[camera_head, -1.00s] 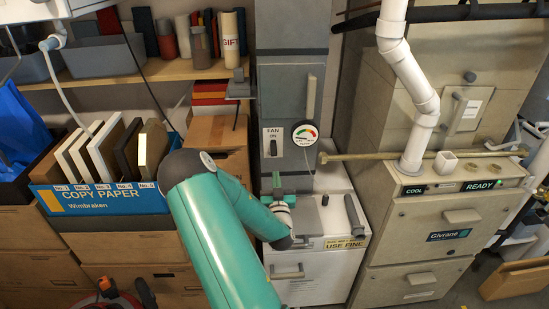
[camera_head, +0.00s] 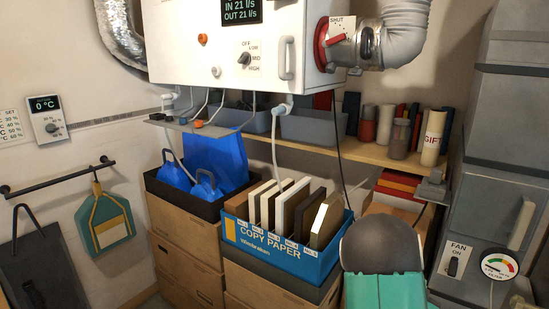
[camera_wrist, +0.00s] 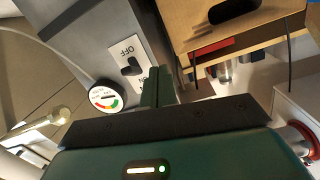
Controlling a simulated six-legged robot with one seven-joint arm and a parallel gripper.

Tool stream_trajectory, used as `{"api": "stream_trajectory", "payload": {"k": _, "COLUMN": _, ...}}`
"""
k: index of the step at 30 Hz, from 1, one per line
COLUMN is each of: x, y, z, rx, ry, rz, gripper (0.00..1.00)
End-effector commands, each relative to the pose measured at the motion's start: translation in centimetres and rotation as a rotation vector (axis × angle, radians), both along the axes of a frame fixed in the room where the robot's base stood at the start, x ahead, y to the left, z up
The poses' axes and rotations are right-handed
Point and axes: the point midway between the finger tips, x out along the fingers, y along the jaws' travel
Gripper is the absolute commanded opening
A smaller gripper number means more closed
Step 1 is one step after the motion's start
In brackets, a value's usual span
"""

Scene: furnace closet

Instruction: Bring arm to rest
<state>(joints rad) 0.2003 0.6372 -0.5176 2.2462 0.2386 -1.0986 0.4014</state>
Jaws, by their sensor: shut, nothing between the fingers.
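My teal arm (camera_head: 385,262) rises from the bottom edge in the head view, bent at a dark round joint, just right of the copy paper box (camera_head: 270,250). The gripper itself is not visible in that view. In the wrist view my gripper (camera_wrist: 157,84) shows its green fingers together with nothing between them. Beyond them is the grey cabinet with the fan switch (camera_wrist: 130,64) and the round gauge (camera_wrist: 106,97). The fingers appear apart from these. The switch (camera_head: 454,260) and gauge (camera_head: 498,265) also show at the lower right in the head view.
A white ventilation unit (camera_head: 225,45) hangs above a wooden shelf (camera_head: 375,152) with jars and books. Blue bags (camera_head: 215,160) and stacked cartons (camera_head: 190,262) stand left of the copy paper box. A tall grey cabinet (camera_head: 505,150) is at the right.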

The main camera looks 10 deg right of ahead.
Motion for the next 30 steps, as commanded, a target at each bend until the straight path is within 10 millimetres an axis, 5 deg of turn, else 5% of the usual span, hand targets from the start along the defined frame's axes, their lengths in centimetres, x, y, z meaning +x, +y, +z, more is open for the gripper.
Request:
{"api": "stream_trajectory", "payload": {"k": 9, "x": 4.0, "y": 10.6, "z": 4.7, "rx": 0.290, "ry": 0.143, "rz": 0.179, "gripper": 0.00}}
{"api": "stream_trajectory", "payload": {"k": 16, "x": 3.6, "y": 19.9, "z": 8.7, "rx": 0.413, "ry": 0.301, "rz": 0.377, "gripper": 0.00}}
{"api": "stream_trajectory", "payload": {"k": 23, "x": -0.3, "y": 29.0, "z": 12.8, "rx": 0.447, "ry": 0.495, "rz": 0.589, "gripper": 0.00}}
{"api": "stream_trajectory", "payload": {"k": 30, "x": -7.7, "y": 36.6, "z": 16.0, "rx": 0.397, "ry": 0.728, "rz": 0.782, "gripper": 0.00}}
